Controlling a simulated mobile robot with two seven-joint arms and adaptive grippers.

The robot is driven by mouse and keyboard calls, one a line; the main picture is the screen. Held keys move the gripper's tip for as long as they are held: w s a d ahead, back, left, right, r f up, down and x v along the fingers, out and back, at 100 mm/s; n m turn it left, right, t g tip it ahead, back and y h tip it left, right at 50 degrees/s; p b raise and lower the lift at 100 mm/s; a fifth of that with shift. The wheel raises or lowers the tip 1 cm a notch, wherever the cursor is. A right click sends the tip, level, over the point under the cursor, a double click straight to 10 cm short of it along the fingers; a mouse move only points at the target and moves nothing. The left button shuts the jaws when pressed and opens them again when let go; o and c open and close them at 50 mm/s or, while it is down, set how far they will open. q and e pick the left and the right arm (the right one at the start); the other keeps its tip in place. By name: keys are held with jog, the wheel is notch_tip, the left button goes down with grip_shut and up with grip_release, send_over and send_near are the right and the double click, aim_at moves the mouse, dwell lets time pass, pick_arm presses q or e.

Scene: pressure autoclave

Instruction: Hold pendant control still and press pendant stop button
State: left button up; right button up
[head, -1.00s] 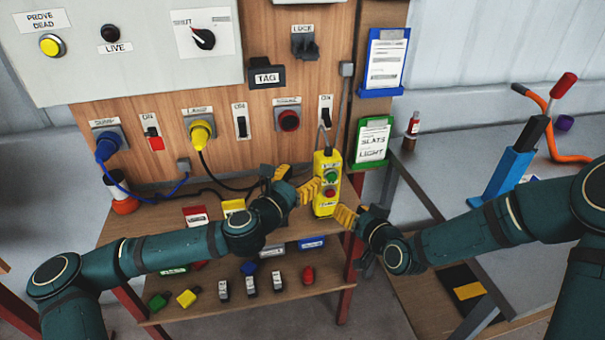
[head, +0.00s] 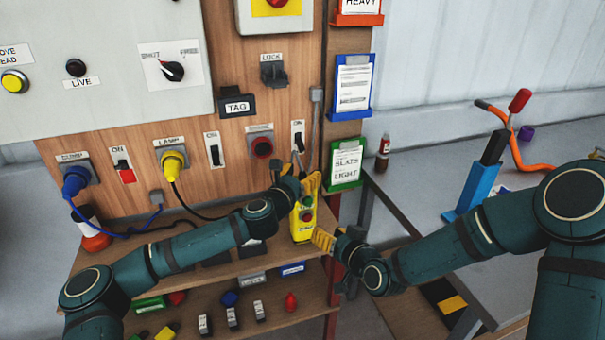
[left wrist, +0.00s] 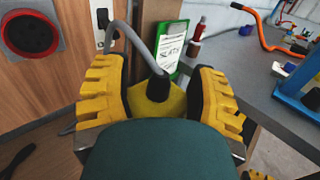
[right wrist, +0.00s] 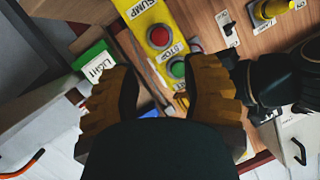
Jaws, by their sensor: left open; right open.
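The yellow pendant control (head: 303,222) hangs on a grey cable in front of the wooden panel, with a green button and a lower red button. My left gripper (head: 303,186) is open at the pendant's upper end; in the left wrist view the pendant's top (left wrist: 158,102) and cable lie between its parted fingers. Contact cannot be told. My right gripper (head: 322,240) is open at the pendant's lower right. In the right wrist view the red button (right wrist: 159,36), beside a STOP label, is beyond the open fingertips; the green button (right wrist: 177,69) shows between them.
A shelf (head: 215,272) lies under the panel, with several small items on a lower shelf. A green-framed card (head: 345,163) hangs right of the pendant. A grey bench (head: 425,185) with a blue-based tool (head: 477,185) stands at the right.

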pick_arm(q)
jog(key=shift+w+d, duration=0.1)
jog(key=shift+w, duration=0.1)
grip_shut()
pick_arm(e)
grip_shut()
dwell(1.2)
